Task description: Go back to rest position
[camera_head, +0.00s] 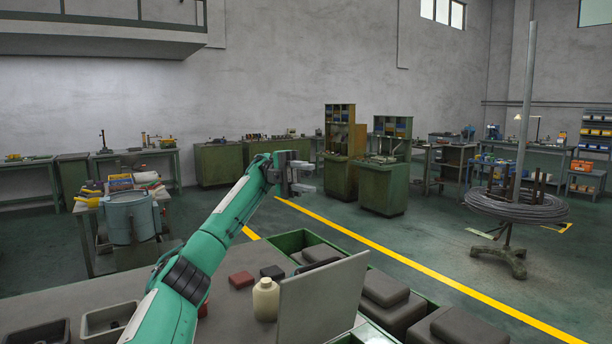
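My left arm, green and white with a dark ribbed joint, reaches up from the bottom left across the near table. My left gripper (304,177) is at its end, raised in the air beyond the table's far edge. Its two grey fingers are apart and nothing shows between them. My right arm and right gripper are not in view.
A wire-coil stand (514,208) stands right; open floor lies beyond.

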